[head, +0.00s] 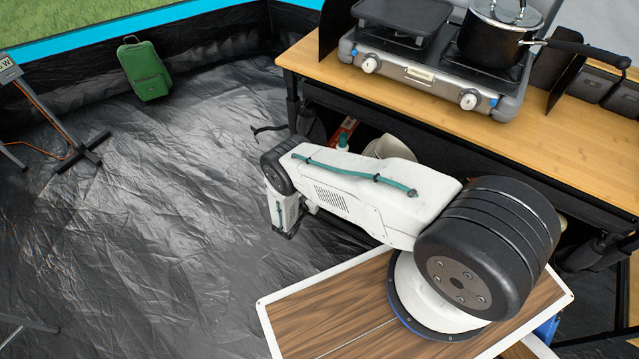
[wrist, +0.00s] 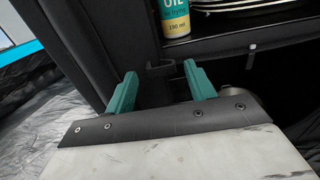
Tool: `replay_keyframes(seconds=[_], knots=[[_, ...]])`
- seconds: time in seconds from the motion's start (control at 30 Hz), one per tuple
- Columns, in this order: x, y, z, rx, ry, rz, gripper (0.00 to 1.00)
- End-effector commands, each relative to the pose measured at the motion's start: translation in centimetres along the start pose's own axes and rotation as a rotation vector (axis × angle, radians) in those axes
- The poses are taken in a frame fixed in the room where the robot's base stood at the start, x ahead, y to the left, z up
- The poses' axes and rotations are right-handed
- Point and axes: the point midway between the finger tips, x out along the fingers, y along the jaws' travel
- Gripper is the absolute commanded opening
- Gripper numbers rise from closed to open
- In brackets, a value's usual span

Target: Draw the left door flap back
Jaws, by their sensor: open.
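I cannot make out the left door flap in either view. The head view shows a doorway or low wall edge with a bright blue strip (head: 170,22) at the top left, with grass outside (head: 60,18). A bit of blue edging (wrist: 18,52) also shows at the left of the wrist view. My gripper (wrist: 160,88) is open, its two teal fingers apart with nothing held between them. It faces the dark frame of the kitchen stand (wrist: 85,40). In the head view my forearm hangs left of the counter, and the fingertips are not clear there.
The wooden counter (head: 420,90) holds a two-burner stove (head: 430,75) and a black pot (head: 493,38). An oil can (wrist: 175,18) and plates (wrist: 240,6) are on the shelf. Open dark floor (head: 150,220) lies between.

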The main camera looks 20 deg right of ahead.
Motion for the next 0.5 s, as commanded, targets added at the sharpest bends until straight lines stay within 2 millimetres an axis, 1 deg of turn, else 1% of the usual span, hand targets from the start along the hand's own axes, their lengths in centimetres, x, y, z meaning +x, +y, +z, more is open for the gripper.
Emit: replay_keyframes(seconds=[0.1,0.23,0.4,0.5], knots=[[-2.2,0.1,0.0,-0.001,0.0,0.003,0.55],[-4.3,0.0,0.0,-0.002,0.001,0.002,0.55],[-5.8,0.0,0.0,0.0,0.001,0.001,0.55],[-6.0,0.0,0.0,0.0,0.001,0.0,0.55]])
